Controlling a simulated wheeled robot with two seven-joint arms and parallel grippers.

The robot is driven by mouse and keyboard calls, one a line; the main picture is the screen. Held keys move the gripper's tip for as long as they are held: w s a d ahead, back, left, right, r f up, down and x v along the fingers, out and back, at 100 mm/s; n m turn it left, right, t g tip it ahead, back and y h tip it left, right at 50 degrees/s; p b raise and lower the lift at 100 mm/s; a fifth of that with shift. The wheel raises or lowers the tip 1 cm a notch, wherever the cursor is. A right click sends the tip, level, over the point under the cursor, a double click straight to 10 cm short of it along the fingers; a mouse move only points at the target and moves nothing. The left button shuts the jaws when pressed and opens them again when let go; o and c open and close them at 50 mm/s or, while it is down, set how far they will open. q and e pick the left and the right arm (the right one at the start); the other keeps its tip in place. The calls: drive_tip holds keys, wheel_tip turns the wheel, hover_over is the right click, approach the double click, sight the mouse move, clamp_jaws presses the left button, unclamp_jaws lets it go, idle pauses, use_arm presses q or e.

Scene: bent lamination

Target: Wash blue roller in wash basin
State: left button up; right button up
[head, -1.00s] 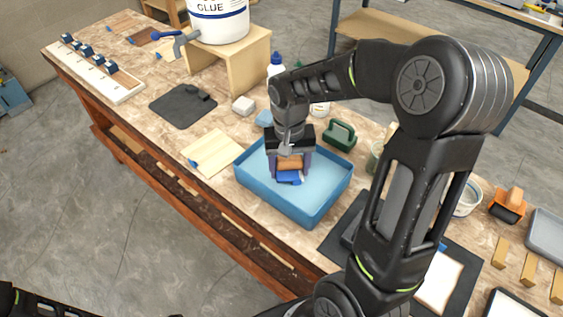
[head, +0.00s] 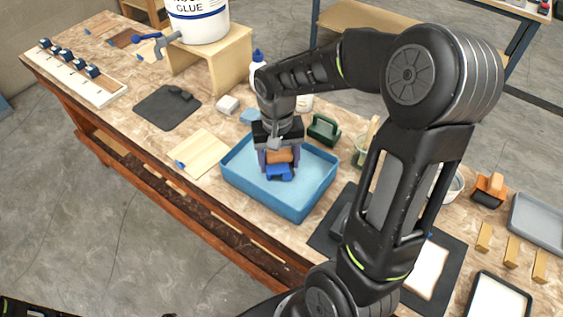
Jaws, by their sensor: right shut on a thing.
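The wash basin (head: 290,202) is a blue rectangular tub on the workbench, with a light blue inside. The blue roller (head: 279,172) is over or in the basin, with an orange-brown part above its blue part. My right gripper (head: 279,158) points down into the basin and is shut on the roller. The gripper hides part of the roller, and I cannot tell whether it touches the basin floor. My left gripper is out of view; only a bit of dark arm shows at the bottom left.
A glue bucket (head: 197,18) sits on a wooden stand. An orange roller (head: 489,190) and grey tray (head: 540,222) lie at right.

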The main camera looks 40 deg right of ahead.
drive_tip(key=shift+w+a+r+p, duration=0.1)
drive_tip(key=shift+w+r+p, duration=0.3)
drive_tip(key=shift+r, duration=0.3)
drive_tip(key=shift+w+a+r+p, duration=0.1)
drive_tip(key=shift+w+r+p, duration=0.15)
drive_tip(key=shift+r+p, duration=0.35)
drive_tip(key=shift+w+a+r+p, duration=0.1)
drive_tip(key=shift+w+r+p, duration=0.25)
drive_tip(key=shift+r, duration=0.45)
drive_tip(key=shift+r+p, duration=1.9)
drive_tip(key=shift+r, duration=0.6)
drive_tip(key=shift+s, duration=0.1)
